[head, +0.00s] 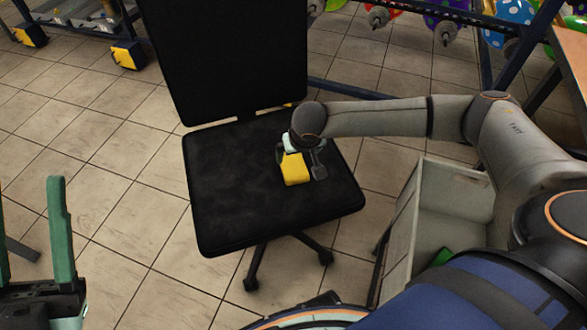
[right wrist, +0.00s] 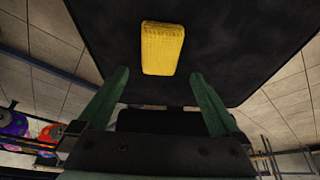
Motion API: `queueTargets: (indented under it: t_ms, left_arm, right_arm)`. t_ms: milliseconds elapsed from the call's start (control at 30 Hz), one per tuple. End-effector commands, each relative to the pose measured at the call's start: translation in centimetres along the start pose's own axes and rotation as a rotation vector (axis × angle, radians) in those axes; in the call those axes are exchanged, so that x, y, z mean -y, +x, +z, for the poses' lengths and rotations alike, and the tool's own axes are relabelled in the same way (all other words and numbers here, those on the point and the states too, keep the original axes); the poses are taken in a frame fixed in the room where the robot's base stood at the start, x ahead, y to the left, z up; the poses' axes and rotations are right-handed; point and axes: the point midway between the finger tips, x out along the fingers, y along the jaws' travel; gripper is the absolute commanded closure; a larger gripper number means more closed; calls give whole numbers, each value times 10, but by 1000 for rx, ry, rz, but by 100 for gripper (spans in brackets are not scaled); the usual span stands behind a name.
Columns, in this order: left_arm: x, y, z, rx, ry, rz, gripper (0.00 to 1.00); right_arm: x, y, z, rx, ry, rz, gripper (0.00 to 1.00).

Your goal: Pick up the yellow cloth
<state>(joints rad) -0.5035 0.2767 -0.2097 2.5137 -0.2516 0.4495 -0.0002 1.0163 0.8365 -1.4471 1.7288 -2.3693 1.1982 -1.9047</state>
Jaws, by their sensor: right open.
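The yellow cloth (head: 295,169) lies on the black seat of an office chair (head: 230,215). It is a small folded block, and part of it is hidden behind my right gripper (head: 300,160). In the right wrist view the cloth (right wrist: 162,48) shows whole, just past the fingertips and centred between them. My right gripper (right wrist: 159,75) is open and empty, with its two green fingers apart. My left gripper (head: 32,185) is at the lower left, away from the chair, with its green fingers apart and nothing between them.
The chair backrest (head: 225,55) rises behind the seat. A grey bin (head: 450,195) with something green inside stands right of the chair, under my right arm.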

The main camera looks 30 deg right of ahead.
Motion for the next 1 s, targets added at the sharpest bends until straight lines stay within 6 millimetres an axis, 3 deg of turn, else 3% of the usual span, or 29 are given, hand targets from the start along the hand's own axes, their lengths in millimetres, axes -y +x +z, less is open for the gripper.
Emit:
queueTargets:
  t_ms: [100,367,633,1000]
  left_arm:
    - [-5,-8,9,10,-14,1,50]
    - [-8,-12,14,13,-28,1,50]
    - [-15,-25,26,16,-54,0,50]
    - [-16,-25,26,17,-67,1,50]
  right_arm:
    - [1,25,2,1,2,-1,0]
    - [1,47,1,2,3,-3,0]
    - [-1,86,0,2,3,-4,0]
    - [-1,92,-1,2,3,-4,2]
